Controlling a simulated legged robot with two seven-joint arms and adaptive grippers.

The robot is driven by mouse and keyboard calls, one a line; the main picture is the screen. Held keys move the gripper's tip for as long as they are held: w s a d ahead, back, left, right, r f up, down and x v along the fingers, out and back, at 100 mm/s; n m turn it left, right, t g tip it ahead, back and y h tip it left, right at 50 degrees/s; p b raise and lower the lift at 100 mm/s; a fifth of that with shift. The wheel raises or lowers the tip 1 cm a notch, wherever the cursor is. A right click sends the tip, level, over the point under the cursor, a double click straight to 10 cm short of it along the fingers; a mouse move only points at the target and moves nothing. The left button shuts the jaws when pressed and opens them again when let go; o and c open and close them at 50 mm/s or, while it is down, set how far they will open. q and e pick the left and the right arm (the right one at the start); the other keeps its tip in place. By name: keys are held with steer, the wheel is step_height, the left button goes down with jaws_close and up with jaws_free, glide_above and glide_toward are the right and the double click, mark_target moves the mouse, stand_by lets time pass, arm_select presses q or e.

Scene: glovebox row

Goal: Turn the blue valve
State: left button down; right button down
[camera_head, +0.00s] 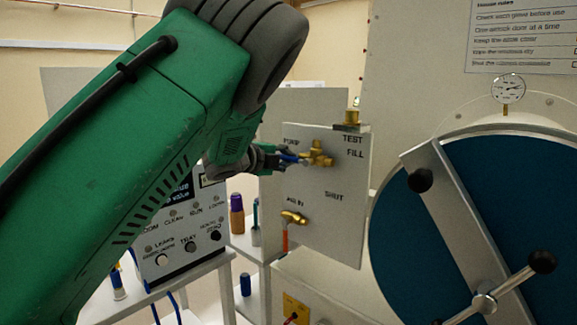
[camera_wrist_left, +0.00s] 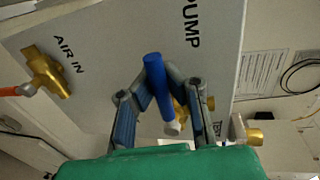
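The blue valve has a brass body (camera_head: 318,155) on the grey panel (camera_head: 335,215), among the labels PUMP, TEST, FILL and SHUT. Its blue handle (camera_head: 288,157) points left, toward my left gripper (camera_head: 280,158). In the left wrist view the blue handle (camera_wrist_left: 158,90) lies between the fingers of my left gripper (camera_wrist_left: 158,78). Both grey fingertips close in against its sides, and they appear to touch it. Part of the brass body is hidden behind the handle and a finger. My right gripper is not in view.
A second brass valve (camera_head: 292,218) with a red handle sits below, by the AIR IN label. A round blue door (camera_head: 430,235) with a clamp bar stands at the right. A control box (camera_head: 180,235) and bottles (camera_head: 237,215) stand at the lower left.

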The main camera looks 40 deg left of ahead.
arm_select(q)
steer(key=shift+s+d+f, duration=0.1)
steer(key=shift+d+f, duration=0.05)
steer(key=shift+f, duration=0.2)
steer(key=c, duration=1.8)
jaws_free()
steer(key=shift+o, duration=1.2)
steer(key=shift+s+r, duration=0.15)
steer(key=shift+s+d+r, duration=0.1)
steer(key=shift+d+r, duration=0.05)
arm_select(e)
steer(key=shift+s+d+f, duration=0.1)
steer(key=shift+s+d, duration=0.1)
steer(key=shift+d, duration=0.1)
arm_select(q)
steer(key=d+v, duration=0.1)
steer(key=v, duration=1)
steer(key=shift+s+a+r, duration=0.15)
steer(key=shift+s+a, duration=0.2)
steer(key=shift+s, duration=0.05)
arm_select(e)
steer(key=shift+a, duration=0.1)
arm_select(q)
steer(key=shift+a, duration=0.2)
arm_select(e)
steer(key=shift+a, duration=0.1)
